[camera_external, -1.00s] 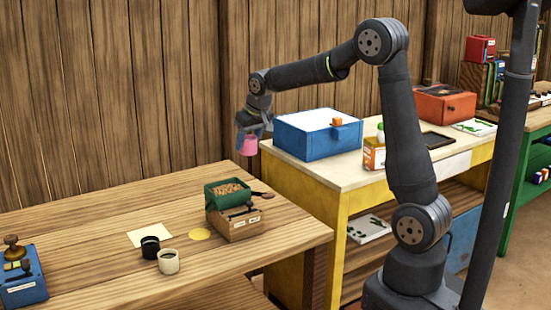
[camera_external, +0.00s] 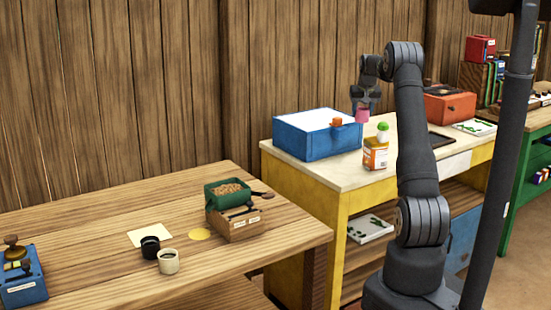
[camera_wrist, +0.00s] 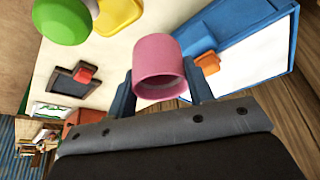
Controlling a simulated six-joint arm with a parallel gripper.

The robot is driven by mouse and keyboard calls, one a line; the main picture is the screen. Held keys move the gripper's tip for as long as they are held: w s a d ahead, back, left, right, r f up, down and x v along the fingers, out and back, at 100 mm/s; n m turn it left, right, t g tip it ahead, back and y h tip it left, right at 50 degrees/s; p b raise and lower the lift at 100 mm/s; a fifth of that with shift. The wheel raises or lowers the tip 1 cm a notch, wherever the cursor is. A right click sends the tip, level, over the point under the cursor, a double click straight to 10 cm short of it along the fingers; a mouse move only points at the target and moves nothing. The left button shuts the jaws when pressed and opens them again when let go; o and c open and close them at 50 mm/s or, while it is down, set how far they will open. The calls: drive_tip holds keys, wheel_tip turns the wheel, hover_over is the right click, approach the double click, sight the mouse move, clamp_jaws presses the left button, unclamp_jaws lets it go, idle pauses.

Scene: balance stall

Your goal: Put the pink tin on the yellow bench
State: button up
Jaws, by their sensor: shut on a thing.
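The pink tin (camera_external: 362,115) is held between the fingers of my gripper (camera_external: 365,103). In the wrist view the pink tin (camera_wrist: 159,68) sits between the two dark fingers, its open end facing the camera. My gripper is shut on it, above the back of the yellow bench (camera_external: 345,177), just right of the blue box. The bench has a pale top and yellow sides. The tin appears to be above the bench top, but the exact gap is hard to tell.
A blue box (camera_external: 300,142) with a white top and orange knob stands on the bench. A dark frame (camera_external: 438,139) and red box (camera_external: 447,105) are farther right. The bench's front left top is clear.

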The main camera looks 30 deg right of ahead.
drive_tip(key=s+d+m, duration=0.1)
drive_tip(key=s+d, duration=0.4)
drive_tip(key=d, duration=0.3)
drive_tip(key=s+d+f+m+h, duration=0.1)
drive_tip(key=s+d, duration=0.3)
drive_tip(key=d, duration=0.3)
drive_tip(key=s+d+m, duration=0.1)
drive_tip(key=s+d, duration=0.4)
drive_tip(key=d, duration=0.3)
drive_tip(key=shift+g, duration=0.3)
drive_tip(key=w+a+f, duration=0.1)
drive_tip(key=w+f, duration=0.3)
drive_tip(key=w+a+f, duration=0.1)
drive_tip(key=w+f, duration=0.2)
drive_tip(key=f, duration=0.1)
drive_tip(key=w+a+f, duration=0.1)
drive_tip(key=w+f, duration=0.3)
drive_tip(key=shift+w+a+f, duration=0.15)
drive_tip(key=shift+w+a, duration=0.05)
drive_tip(key=shift+w, duration=0.15)
drive_tip(key=shift+f, duration=1.9)
drive_tip(key=shift+f, duration=0.15)
drive_tip(key=o, duration=1)
drive_tip(key=shift+o, duration=0.2)
